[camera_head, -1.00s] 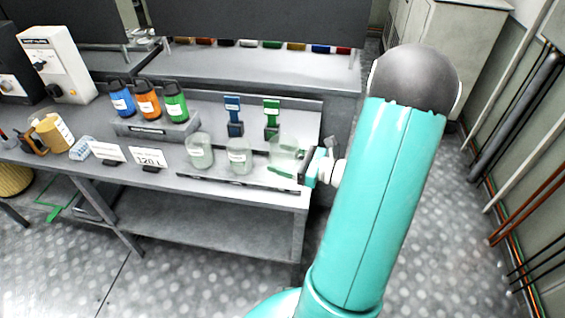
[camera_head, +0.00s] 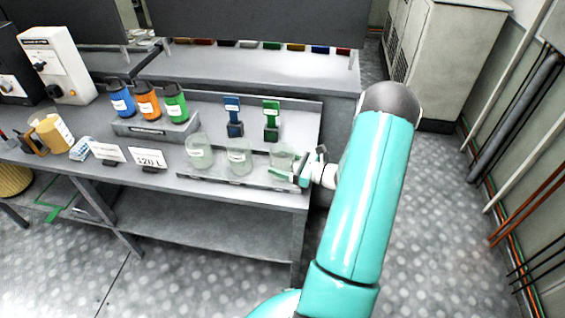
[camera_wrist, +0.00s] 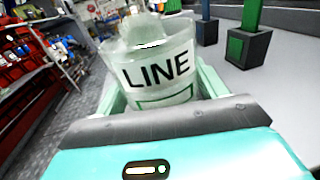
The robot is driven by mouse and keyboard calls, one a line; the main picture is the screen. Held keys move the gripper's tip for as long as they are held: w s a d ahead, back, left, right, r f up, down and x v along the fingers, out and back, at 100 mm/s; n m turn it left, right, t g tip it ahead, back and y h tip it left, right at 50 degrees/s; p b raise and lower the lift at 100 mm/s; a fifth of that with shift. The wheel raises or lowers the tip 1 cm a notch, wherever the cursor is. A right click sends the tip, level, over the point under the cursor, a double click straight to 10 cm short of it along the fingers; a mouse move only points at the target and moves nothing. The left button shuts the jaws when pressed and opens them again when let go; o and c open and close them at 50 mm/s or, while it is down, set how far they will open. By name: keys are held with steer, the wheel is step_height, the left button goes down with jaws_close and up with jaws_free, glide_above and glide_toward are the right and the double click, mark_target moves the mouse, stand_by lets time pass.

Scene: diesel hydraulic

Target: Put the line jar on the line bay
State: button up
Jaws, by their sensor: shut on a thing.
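The line jar (camera_head: 281,158) is a clear jar at the right end of the bench. In the wrist view it shows the word LINE (camera_wrist: 156,70) and tilts in the picture. My gripper (camera_head: 296,171) is shut on the jar, its green fingers on either side of it. The jar is at or just above the right end of a low dark-edged tray (camera_head: 262,181); I cannot tell whether its base touches. No label for the line bay is readable, so I cannot tell which spot it is.
Two similar clear jars, one at the left (camera_head: 198,152) and one in the middle (camera_head: 238,157), stand left of mine. A blue stand (camera_head: 233,115) and a green stand (camera_head: 271,119) are behind. Blue, orange and green bottles (camera_head: 148,104) stand on a block farther left.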

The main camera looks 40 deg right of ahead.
steer(key=shift+f, duration=0.1)
steer(key=o, duration=1.2)
steer(key=shift+c, duration=0.2)
steer(key=v, duration=1.2)
steer(key=shift+s+d, duration=0.1)
